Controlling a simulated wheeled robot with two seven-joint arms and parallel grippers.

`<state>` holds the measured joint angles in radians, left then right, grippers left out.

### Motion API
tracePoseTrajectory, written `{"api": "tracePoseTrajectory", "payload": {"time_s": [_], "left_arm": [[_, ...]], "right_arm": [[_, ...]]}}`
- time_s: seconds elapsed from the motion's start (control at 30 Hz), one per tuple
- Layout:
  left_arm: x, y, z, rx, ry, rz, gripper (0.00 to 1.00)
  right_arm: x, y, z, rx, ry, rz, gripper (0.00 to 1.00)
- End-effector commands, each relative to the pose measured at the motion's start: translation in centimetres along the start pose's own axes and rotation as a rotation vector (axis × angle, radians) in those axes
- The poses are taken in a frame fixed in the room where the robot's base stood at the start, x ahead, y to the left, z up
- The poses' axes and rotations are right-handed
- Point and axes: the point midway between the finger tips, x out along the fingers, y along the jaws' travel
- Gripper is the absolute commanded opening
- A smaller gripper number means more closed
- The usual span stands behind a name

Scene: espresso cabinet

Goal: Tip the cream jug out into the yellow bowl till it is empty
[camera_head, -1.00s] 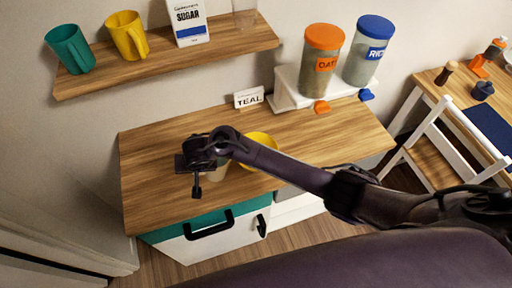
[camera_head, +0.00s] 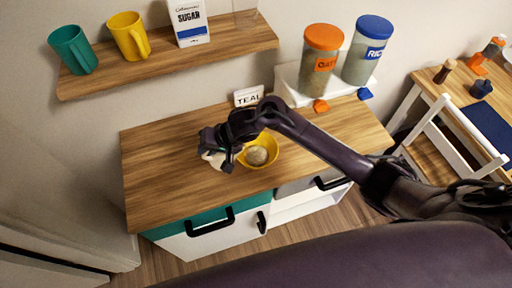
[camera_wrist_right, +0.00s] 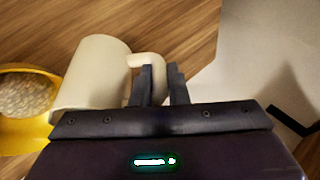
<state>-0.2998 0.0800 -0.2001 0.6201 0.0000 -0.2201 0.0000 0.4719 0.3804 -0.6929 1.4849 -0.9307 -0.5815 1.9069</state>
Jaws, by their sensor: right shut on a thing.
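The cream jug (camera_head: 214,160) is tilted over on its side just left of the yellow bowl (camera_head: 273,157) in the head view. My right gripper (camera_head: 226,151) is shut on its handle and partly hides it. In the right wrist view the jug (camera_wrist_right: 94,74) leans with its mouth end at the rim of the bowl (camera_wrist_right: 30,127). The handle reaches between the fingers of my right gripper (camera_wrist_right: 163,82). A pale, grainy heap (camera_head: 257,155) lies in the bowl. The jug's inside is hidden. My left gripper is not in view.
The wooden counter (camera_head: 160,175) is clear at left. Jars with orange (camera_head: 323,38) and blue (camera_head: 375,27) lids stand on a white riser at the back right. A shelf (camera_head: 170,55) with two mugs and a sugar box hangs above.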

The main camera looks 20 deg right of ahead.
Motion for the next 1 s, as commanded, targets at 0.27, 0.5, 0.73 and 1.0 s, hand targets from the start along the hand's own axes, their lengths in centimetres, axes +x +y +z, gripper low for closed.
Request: {"api": "tracePoseTrajectory", "payload": {"time_s": [0.27, 0.5, 0.73, 1.0], "left_arm": [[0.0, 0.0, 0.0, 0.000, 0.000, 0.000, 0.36], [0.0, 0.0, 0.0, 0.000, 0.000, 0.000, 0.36], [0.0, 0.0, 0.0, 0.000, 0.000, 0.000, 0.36], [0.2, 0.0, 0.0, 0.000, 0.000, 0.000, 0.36]], "right_arm": [[-1.1, 0.1, -0.5, 0.026, -0.013, -0.063, 0.00], [-1.9, 0.2, -0.8, 0.048, -0.025, -0.119, 0.00], [-2.5, 0.6, -1.1, 0.082, -0.044, -0.197, 0.00], [-2.7, 0.9, -1.3, 0.101, -0.054, -0.245, 0.00]]}}
